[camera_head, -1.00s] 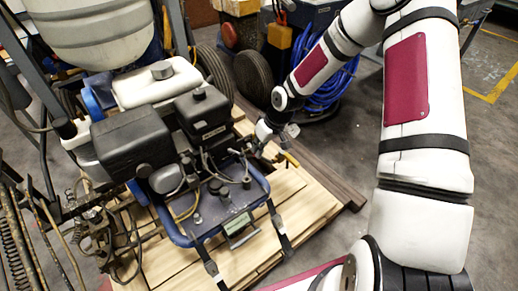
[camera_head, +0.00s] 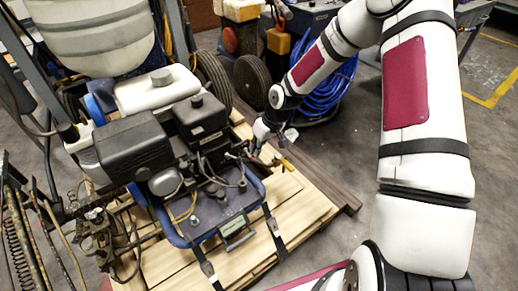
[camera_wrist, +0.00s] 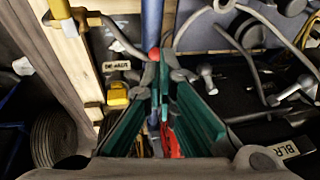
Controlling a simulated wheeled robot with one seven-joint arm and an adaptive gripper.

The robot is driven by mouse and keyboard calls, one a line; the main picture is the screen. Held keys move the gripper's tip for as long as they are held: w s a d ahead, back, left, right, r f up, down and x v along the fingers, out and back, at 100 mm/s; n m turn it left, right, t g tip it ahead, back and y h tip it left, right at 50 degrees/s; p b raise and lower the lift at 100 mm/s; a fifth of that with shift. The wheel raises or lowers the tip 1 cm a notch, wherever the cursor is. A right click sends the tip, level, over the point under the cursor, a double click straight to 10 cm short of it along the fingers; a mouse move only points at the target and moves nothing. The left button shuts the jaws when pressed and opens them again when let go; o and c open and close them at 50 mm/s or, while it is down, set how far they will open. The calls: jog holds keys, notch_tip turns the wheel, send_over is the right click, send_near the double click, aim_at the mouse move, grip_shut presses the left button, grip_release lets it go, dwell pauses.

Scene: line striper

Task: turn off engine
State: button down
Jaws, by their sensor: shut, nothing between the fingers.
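The engine (camera_head: 135,145) has dark housings and a white tank (camera_head: 158,90), and sits on a blue tubular frame (camera_head: 215,232). My gripper (camera_head: 254,150) is low at the right side of the engine, close to its hoses and fittings. In the wrist view my gripper (camera_wrist: 161,75) has its green-padded fingers shut, with nothing seen held. A red knob (camera_wrist: 154,54) shows at the fingertips; I cannot tell whether they touch it. A red part (camera_wrist: 172,142) shows below, partly hidden by the fingers. I cannot make out a clear engine switch.
A wooden pallet (camera_head: 290,200) lies under the engine. A yellow fitting (camera_wrist: 117,95) and grey hoses (camera_wrist: 245,50) are close around the fingers. A wheel (camera_head: 254,80) and coiled blue hose (camera_head: 325,92) stand behind. The floor right of the pallet (camera_head: 335,235) is clear.

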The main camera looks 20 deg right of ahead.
jog(key=s+d+r+p, duration=0.3)
jog(key=s+d+r, duration=0.1)
jog(key=r, duration=0.4)
jog(key=shift+s+r+p, duration=0.3)
jog(key=shift+s+r, duration=0.05)
jog(key=shift+s, duration=0.3)
jog(key=s+d+r+m+g+h, duration=0.15)
jog(key=s+r+h, duration=0.35)
jog(key=s+r, duration=1.4)
jog(key=s+a+r+m+y, duration=0.15)
jog(key=s+r, duration=0.25)
jog(key=s, duration=0.5)
jog(key=s+a+r+m, duration=0.1)
jog(key=s+a+r, duration=0.3)
jog(key=s, duration=0.6)
notch_tip(320, 180, up, 25)
jog(key=d+t+p, duration=0.1)
jog(key=t+p, duration=0.2)
jog(key=p, duration=1.9)
jog(key=shift+w+f+p, duration=0.15)
jog(key=shift+w+p, duration=0.2)
jog(key=shift+p, duration=0.05)
jog(key=c, duration=2.4)
grip_release()
jog(key=shift+d, duration=0.1)
